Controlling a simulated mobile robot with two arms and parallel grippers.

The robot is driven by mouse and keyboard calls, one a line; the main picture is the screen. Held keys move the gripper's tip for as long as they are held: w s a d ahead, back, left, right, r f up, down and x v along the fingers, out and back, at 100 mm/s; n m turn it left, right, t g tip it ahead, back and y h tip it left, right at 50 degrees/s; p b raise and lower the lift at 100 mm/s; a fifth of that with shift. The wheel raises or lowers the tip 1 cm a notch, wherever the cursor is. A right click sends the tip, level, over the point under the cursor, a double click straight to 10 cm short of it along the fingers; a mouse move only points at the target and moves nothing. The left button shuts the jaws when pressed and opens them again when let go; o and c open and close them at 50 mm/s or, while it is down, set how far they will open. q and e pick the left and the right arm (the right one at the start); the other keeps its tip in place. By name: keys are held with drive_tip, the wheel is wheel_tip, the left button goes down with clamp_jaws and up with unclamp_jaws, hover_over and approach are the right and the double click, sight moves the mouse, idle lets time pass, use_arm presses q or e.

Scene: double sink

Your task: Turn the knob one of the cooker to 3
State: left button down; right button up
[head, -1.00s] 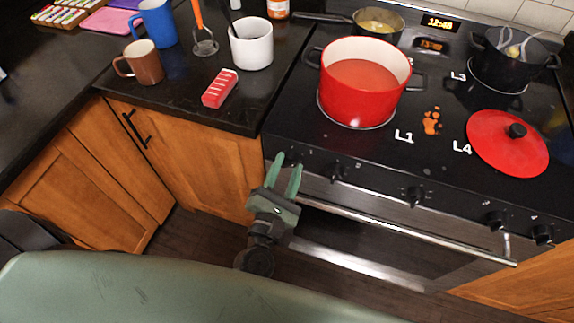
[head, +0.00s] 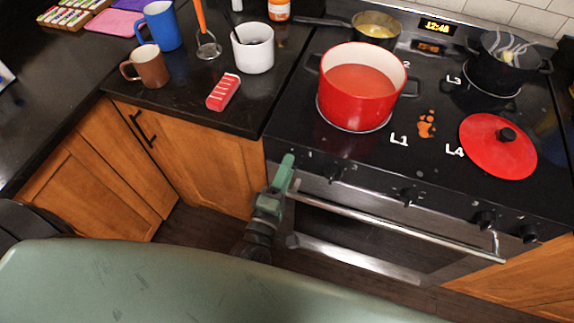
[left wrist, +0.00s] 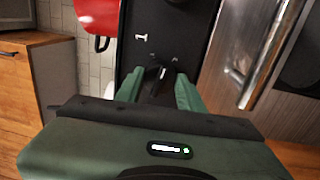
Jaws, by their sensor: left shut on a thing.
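The cooker (head: 420,185) has a row of dark knobs along its front edge. My left gripper (head: 286,165) is at the left end of that row, its fingers lined up one behind the other and hiding the leftmost knob, knob one. In the left wrist view, knob one (left wrist: 160,73) shows as a dark shape between the two green fingers of the left gripper (left wrist: 158,90), which are shut on it. The mark that knob one points to cannot be read. My right gripper is not in view.
A red pot (head: 358,90) stands on the left front burner, above the knobs. A red lid (head: 485,150) lies on the right. The oven handle (head: 400,225) runs below the knobs, close to my left gripper. A wooden cabinet (head: 190,160) is to the left.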

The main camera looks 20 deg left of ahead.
use_arm(q)
drive_tip(key=shift+a+m+g+h+p, duration=0.15)
drive_tip(key=shift+m+p, duration=1.65)
drive_tip(key=shift+m, duration=2.3)
drive_tip(key=shift+d+m+g+h+p, duration=0.1)
drive_tip(key=shift+m+g+h+p, duration=0.15)
drive_tip(key=shift+m+p, duration=2.7)
drive_tip(key=m+b, duration=0.2)
drive_tip(key=shift+s+f+m, duration=0.1)
drive_tip(key=shift+m, duration=0.25)
drive_tip(key=c, duration=0.9)
unclamp_jaws()
drive_tip(key=s, duration=0.2)
drive_tip(key=s+b, duration=0.1)
drive_tip(key=s, duration=0.2)
drive_tip(key=s+a+b, duration=0.1)
drive_tip(key=s, duration=0.1)
drive_tip(key=shift+s, duration=0.35)
